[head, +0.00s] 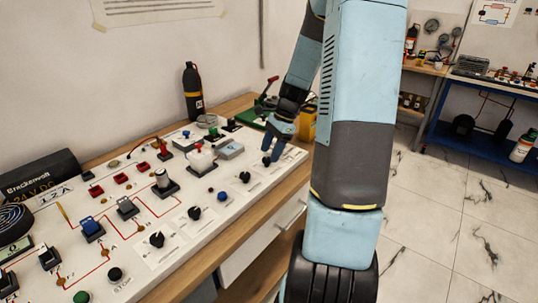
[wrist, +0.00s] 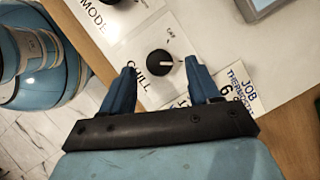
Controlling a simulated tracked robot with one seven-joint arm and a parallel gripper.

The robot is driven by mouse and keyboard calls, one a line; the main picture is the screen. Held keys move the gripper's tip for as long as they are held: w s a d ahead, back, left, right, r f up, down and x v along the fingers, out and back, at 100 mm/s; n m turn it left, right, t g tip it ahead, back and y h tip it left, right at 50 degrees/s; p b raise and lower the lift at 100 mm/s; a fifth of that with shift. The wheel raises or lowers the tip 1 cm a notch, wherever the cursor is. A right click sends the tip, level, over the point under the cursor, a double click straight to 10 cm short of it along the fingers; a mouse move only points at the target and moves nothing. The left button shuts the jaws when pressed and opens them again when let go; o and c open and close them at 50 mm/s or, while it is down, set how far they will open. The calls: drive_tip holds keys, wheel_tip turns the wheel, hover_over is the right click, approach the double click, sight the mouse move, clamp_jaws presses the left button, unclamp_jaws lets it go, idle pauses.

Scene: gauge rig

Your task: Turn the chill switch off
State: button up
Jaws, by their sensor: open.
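The chill switch (wrist: 159,63) is a round black knob on a white plate printed CHILL, in the middle of the wrist view. Its white pointer mark points to the right of the picture; the small label above it is not clearly readable. My gripper (wrist: 161,70) is open, with one blue finger on each side of the knob and visible gaps between. I cannot tell how far above the plate the fingertips are. In the head view my gripper (head: 271,155) is over the far right end of the white panel, where its fingers partly cover the knob.
A black knob (head: 245,177) and a blue button (head: 244,205) are nearby on the panel. A grey box (head: 230,149) stands left of my gripper.

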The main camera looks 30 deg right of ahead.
drive_tip(key=shift+x, duration=1)
drive_tip(key=shift+c, duration=0.4)
drive_tip(key=c, duration=1)
drive_tip(key=shift+o, duration=0.2)
drive_tip(key=n+g, duration=0.1)
drive_tip(key=n, duration=0.2)
drive_tip(key=shift+w+n, duration=0.2)
drive_tip(key=shift+n, duration=0.2)
drive_tip(key=n+g, duration=0.1)
drive_tip(key=n, duration=0.2)
drive_tip(key=shift+w+a+n+g+h, duration=0.1)
drive_tip(key=shift+n+g+h, duration=0.2)
drive_tip(key=shift+g+h, duration=0.1)
drive_tip(key=n+h, duration=0.1)
drive_tip(key=n, duration=0.2)
drive_tip(key=n+g+h, duration=0.1)
drive_tip(key=n, duration=0.2)
drive_tip(key=shift+w+a+n, duration=0.1)
drive_tip(key=shift+a+n, duration=0.05)
drive_tip(key=shift+n, duration=0.15)
